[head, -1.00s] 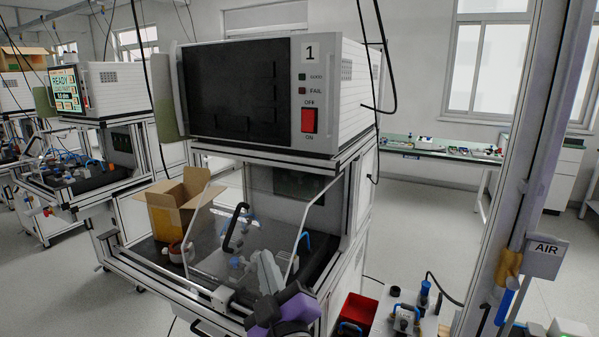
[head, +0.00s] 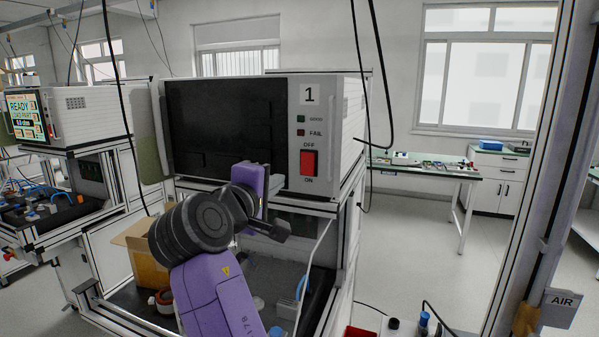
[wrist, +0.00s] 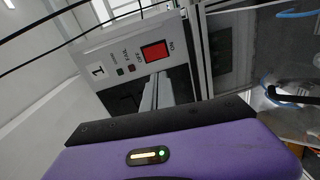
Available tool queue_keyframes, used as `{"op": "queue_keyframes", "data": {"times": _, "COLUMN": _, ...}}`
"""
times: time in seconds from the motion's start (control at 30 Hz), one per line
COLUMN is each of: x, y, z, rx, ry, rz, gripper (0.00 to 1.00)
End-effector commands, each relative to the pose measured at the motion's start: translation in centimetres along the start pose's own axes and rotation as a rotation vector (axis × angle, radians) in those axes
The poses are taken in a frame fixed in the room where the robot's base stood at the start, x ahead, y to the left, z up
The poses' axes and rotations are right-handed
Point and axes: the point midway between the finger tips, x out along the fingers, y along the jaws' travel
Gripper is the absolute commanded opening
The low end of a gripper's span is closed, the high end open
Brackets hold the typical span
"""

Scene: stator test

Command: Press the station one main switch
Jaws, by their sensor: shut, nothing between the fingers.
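The station one main switch is a red rocker (head: 308,163) on the front panel of the cabinet marked 1 (head: 340,130). OFF is printed above it and ON below. The switch also shows in the wrist view (wrist: 154,51). The cabinet's screen (head: 225,120) is black. My gripper (wrist: 154,80) is shut and empty. In the wrist view its pale fingers point toward the panel, with their tips beside the switch in the picture. A gap to the panel seems to remain, but its depth is unclear. In the head view my purple arm is raised left of and below the switch.
An open cardboard box (head: 147,262) and fixture parts stand in the bay below the cabinet. A hanging black cable (head: 364,90) runs by the cabinet's right side. A metal post with an AIR sign (head: 562,300) stands at the right. A neighbouring station (head: 75,110) is at the left.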

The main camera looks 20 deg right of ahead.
Motion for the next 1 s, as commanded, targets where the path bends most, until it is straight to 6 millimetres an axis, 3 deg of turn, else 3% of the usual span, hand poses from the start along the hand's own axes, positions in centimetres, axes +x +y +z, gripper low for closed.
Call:
{"op": "queue_keyframes", "data": {"times": 0.1, "x": -0.1, "y": -0.6, "z": 0.9, "rx": -0.049, "ry": -0.035, "rz": -0.03, "gripper": 0.0}}
{"op": "queue_keyframes", "data": {"times": 0.57, "x": 0.2, "y": -0.7, "z": 0.9, "rx": -0.064, "ry": -0.035, "rz": -0.032, "gripper": 0.0}}
{"op": "queue_keyframes", "data": {"times": 0.77, "x": 2.7, "y": -0.5, "z": 1.1, "rx": -0.064, "ry": -0.037, "rz": -0.033, "gripper": 0.0}}
{"op": "queue_keyframes", "data": {"times": 1.0, "x": 7.4, "y": -0.6, "z": 1.2, "rx": -0.065, "ry": -0.036, "rz": -0.033, "gripper": 0.0}}
